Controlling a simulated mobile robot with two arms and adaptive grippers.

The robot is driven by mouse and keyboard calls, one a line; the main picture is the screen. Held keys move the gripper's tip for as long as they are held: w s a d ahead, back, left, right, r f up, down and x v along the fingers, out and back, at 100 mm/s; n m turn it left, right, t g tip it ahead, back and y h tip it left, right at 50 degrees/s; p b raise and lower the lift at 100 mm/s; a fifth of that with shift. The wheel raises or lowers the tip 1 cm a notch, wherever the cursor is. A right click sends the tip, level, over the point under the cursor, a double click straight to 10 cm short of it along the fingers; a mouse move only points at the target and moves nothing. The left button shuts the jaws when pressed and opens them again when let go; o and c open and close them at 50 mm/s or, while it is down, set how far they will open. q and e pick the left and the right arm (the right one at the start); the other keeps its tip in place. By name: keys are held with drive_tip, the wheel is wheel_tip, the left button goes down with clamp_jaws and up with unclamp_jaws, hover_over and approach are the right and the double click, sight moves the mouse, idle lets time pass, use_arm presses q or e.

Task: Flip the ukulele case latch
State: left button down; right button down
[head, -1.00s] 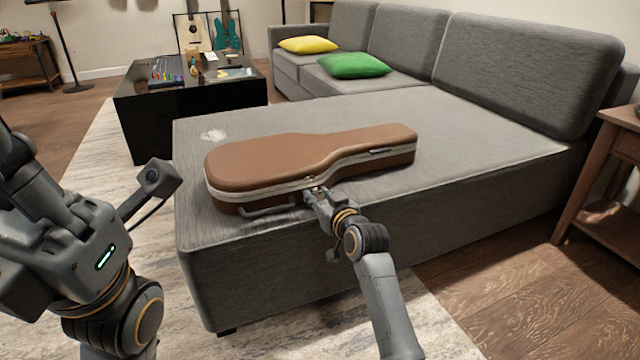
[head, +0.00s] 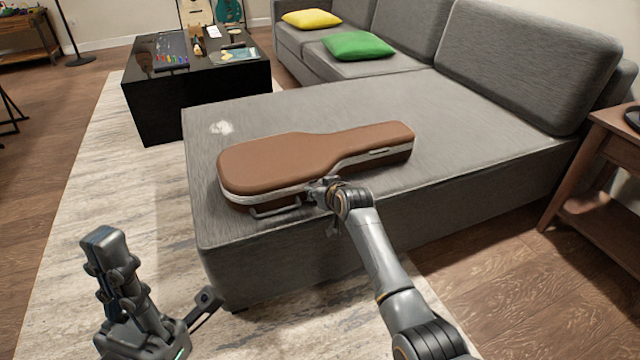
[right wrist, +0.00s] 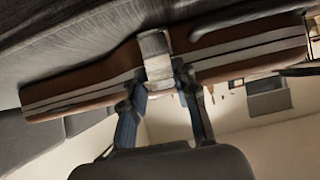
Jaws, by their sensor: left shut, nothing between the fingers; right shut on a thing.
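A brown ukulele case (head: 290,158) with a pale metal band lies closed and flat on the grey sofa seat. Its handle (head: 275,211) is on the side facing me. My right gripper (head: 321,188) is at the front side of the case, and its arm hides most of the contact. In the right wrist view, the fingertips (right wrist: 158,84) are at the lower end of a pale metal latch (right wrist: 155,52) on the case's band, shut on it. My left gripper (head: 103,240) is shut and empty, pointing up over the rug, apart from the case.
The grey sofa seat (head: 480,130) has free room around the case. A black low table (head: 200,100) with tools stands behind at the left. A wooden side table (head: 610,125) is at the right. Green (head: 358,45) and yellow (head: 311,18) cushions lie farther back.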

drive_tip(key=shift+w+r+g+p, duration=0.1)
drive_tip(key=shift+w+g+p, duration=0.1)
drive_tip(key=shift+g+p, duration=0.3)
drive_tip(key=c, duration=1)
unclamp_jaws()
drive_tip(key=v, duration=1.2)
drive_tip(key=shift+a, duration=0.15)
drive_tip(key=shift+s, duration=0.1)
